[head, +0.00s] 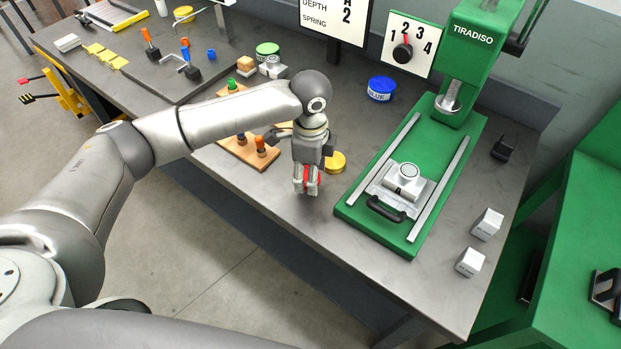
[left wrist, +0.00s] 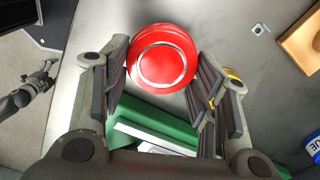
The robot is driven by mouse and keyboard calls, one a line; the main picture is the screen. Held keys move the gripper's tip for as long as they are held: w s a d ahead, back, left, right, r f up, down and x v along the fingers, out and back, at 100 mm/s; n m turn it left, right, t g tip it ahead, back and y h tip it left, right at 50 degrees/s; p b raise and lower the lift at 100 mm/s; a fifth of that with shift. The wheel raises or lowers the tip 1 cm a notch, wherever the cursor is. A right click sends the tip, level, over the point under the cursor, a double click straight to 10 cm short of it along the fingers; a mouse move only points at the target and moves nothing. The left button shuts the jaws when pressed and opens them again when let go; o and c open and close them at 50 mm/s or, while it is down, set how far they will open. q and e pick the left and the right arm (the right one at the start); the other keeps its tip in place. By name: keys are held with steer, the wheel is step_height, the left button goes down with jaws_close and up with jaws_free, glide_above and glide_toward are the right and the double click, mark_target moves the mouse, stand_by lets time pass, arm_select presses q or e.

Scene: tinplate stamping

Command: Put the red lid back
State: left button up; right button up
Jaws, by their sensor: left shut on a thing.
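My left gripper (head: 307,188) is shut on the red lid (left wrist: 162,58), a round disc with a raised ring, held over the front part of the bench. In the head view only slivers of red show between the fingers; the left wrist view shows its face between the finger pads. A yellow lid or tin (head: 336,162) lies just behind the gripper. A grey round metal piece (head: 272,67) stands at the back beside a green-topped tin (head: 267,49). What looks like my right gripper (left wrist: 48,72) is small at the left of the left wrist view, over the floor.
The green press (head: 377,150) with a metal die block (head: 404,181) stands right of the gripper. A blue tin (head: 381,89) is behind. A wooden rack (head: 236,150) with coloured-handled tools is left. Two white boxes (head: 487,223) sit at right. The front bench strip is clear.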

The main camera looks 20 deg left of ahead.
arm_select(q)
steer(key=shift+w+f, duration=0.2)
steer(key=shift+f, duration=0.2)
step_height(320, 180, down, 2)
steer(key=shift+f+p, duration=0.1)
steer(key=shift+p, duration=0.45)
steer(key=shift+f, duration=0.3)
steer(key=shift+f, duration=0.1)
steer(key=o, duration=0.8)
steer(key=shift+o, duration=0.2)
step_height(320, 180, up, 12)
steer(key=shift+s+r+b, duration=0.1)
steer(key=shift+r+b, duration=0.05)
steer(key=shift+b, duration=0.8)
